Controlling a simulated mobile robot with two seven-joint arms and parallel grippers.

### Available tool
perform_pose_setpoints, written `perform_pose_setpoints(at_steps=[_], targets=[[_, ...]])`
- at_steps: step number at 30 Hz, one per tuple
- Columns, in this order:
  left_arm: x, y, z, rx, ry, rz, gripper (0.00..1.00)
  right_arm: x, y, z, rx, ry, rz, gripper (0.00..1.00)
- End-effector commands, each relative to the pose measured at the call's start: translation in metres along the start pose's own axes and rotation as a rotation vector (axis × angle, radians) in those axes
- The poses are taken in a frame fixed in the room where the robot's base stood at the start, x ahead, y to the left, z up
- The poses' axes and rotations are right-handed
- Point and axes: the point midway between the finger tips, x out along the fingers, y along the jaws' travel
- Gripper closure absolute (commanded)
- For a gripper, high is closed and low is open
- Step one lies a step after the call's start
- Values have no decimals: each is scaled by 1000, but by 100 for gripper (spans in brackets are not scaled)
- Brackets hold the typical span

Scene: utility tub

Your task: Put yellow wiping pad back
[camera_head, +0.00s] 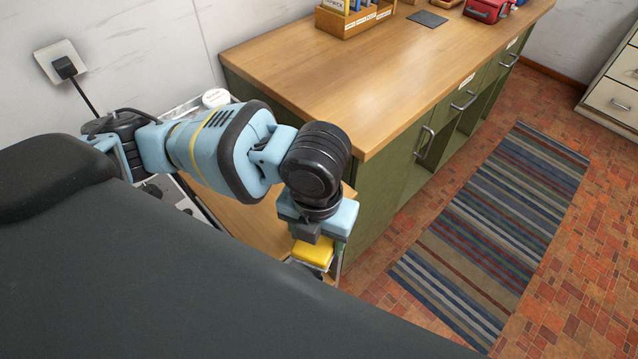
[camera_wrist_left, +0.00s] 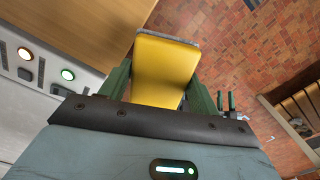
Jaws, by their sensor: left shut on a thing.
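The yellow wiping pad (camera_head: 313,253) is at the tip of my left gripper (camera_head: 318,245) in the head view, low in front of the green cabinet's near end. In the left wrist view the pad (camera_wrist_left: 163,70) sits between the two green fingers of my left gripper (camera_wrist_left: 160,90), which is shut on it. A grey layer shows along the pad's far edge. The pad appears held above the floor, beside a wooden surface.
A wooden worktop (camera_head: 370,65) on a green cabinet (camera_head: 385,190) stands behind my left arm, with a wooden organizer (camera_head: 352,18) and a red box (camera_head: 487,10) on it. A lower wooden surface (camera_head: 258,222) lies under the arm. A striped rug (camera_head: 500,225) covers open floor at right.

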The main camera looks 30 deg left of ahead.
Motion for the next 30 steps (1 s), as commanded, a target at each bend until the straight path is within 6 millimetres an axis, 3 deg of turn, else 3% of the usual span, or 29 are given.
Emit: perform_pose_setpoints(at_steps=[8, 24, 30], targets=[[1, 4, 6, 7, 0, 2, 59, 0, 3, -1, -10, 1, 0, 64], [12, 61, 109, 2, 1, 2, 59, 2, 4, 8, -13, -14, -1, 64], [14, 72, 129, 8, 1, 1, 59, 2, 2, 9, -4, -15, -1, 64]])
